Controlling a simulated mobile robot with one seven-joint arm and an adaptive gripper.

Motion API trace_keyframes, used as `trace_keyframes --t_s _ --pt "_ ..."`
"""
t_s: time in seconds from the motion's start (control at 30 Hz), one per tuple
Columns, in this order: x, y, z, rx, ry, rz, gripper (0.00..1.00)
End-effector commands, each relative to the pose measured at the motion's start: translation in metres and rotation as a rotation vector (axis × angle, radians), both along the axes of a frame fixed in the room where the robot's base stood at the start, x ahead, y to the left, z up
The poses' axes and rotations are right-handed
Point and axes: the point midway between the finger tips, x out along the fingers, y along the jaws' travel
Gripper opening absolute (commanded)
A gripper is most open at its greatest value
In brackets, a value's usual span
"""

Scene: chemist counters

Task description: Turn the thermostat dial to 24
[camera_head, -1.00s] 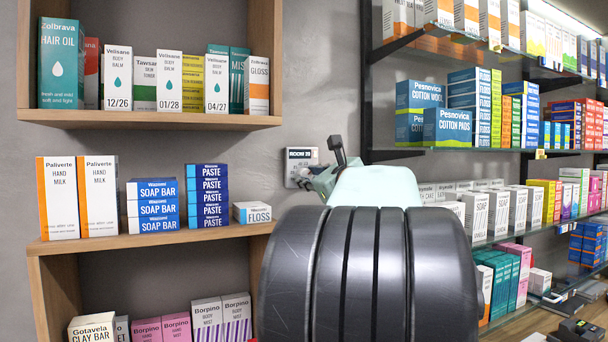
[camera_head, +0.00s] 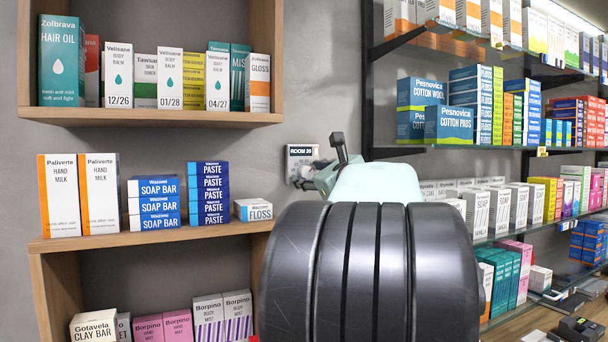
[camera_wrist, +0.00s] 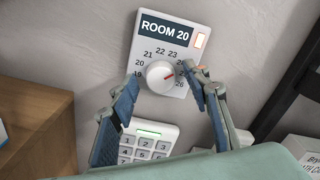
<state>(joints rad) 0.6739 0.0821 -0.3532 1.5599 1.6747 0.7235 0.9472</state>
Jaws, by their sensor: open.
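The white thermostat (camera_wrist: 150,28) is on the wall in the wrist view, with a dark display reading "ROOM 20". The numbers 19 to 23 show around the left and top; the right finger partly covers those at right. My gripper (camera_wrist: 162,73) is open, one finger on each side of the dial; I cannot tell whether either touches it. In the head view the thermostat (camera_head: 300,152) shows only partly behind my gripper (camera_head: 322,172), and its dial is hidden.
A white keypad (camera_wrist: 155,131) with a green-lit strip is on the wall just below the thermostat, between my fingers. A wooden shelf unit (camera_head: 150,118) with boxes stands at left. Glass shelves (camera_head: 450,148) with boxes on a dark frame are at right.

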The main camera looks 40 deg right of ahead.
Motion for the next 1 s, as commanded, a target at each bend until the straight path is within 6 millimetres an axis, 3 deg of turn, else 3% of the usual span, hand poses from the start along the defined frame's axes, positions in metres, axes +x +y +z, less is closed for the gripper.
trace_keyframes --t_s 0.17,0.53,1.0 --pt "-0.012 0.003 0.001 -0.001 0.000 -0.001 0.44" --pt "-0.064 0.020 0.001 -0.001 -0.001 -0.002 0.44" --pt "-0.072 0.021 -0.003 -0.008 0.008 -0.002 0.44"
